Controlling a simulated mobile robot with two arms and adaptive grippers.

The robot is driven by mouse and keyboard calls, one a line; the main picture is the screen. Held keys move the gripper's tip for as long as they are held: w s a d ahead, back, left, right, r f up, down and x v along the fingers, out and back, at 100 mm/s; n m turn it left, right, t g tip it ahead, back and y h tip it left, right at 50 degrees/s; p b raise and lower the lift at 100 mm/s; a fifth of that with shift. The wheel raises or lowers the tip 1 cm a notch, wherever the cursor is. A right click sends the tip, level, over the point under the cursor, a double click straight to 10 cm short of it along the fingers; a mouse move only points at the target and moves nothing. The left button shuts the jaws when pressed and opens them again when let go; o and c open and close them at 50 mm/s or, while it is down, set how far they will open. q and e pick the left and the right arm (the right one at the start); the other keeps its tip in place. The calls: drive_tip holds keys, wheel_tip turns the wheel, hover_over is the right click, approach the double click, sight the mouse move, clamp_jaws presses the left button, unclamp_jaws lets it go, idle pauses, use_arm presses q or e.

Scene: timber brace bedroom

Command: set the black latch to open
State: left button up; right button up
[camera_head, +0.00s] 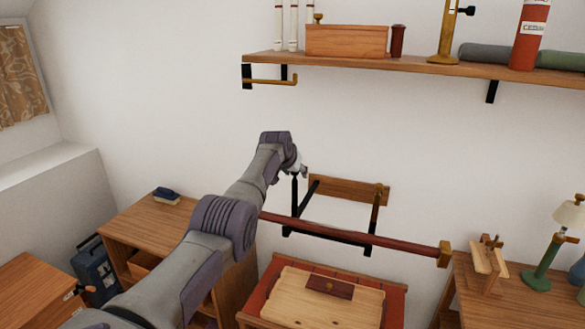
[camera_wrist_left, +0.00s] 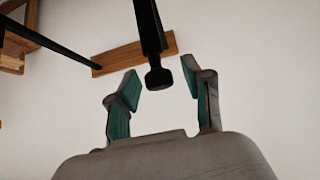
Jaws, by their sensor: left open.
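The black latch (camera_wrist_left: 153,50) appears in the left wrist view as a dark bar with a blunt, knob-like end. That end lies in the gap between the fingers of my left gripper (camera_wrist_left: 160,85), which is open, with a finger on each side and no clear contact. In the head view my left gripper (camera_head: 303,172) is mostly hidden behind my own wrist, at the left end of a wooden wall plate (camera_head: 345,188). A thin black upright (camera_head: 294,192) shows just below it, likely the same latch. My right gripper is not in view.
A dark red rod (camera_head: 350,236) with a brass end crosses below the wall plate on black brackets. A chest (camera_head: 325,295) stands below, with a side table (camera_head: 520,285) at right. The wall between is bare.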

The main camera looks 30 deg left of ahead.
use_arm(q)
drive_tip(key=v, duration=1.1)
drive_tip(key=shift+s+r, duration=0.25)
drive_tip(key=shift+r, duration=0.05)
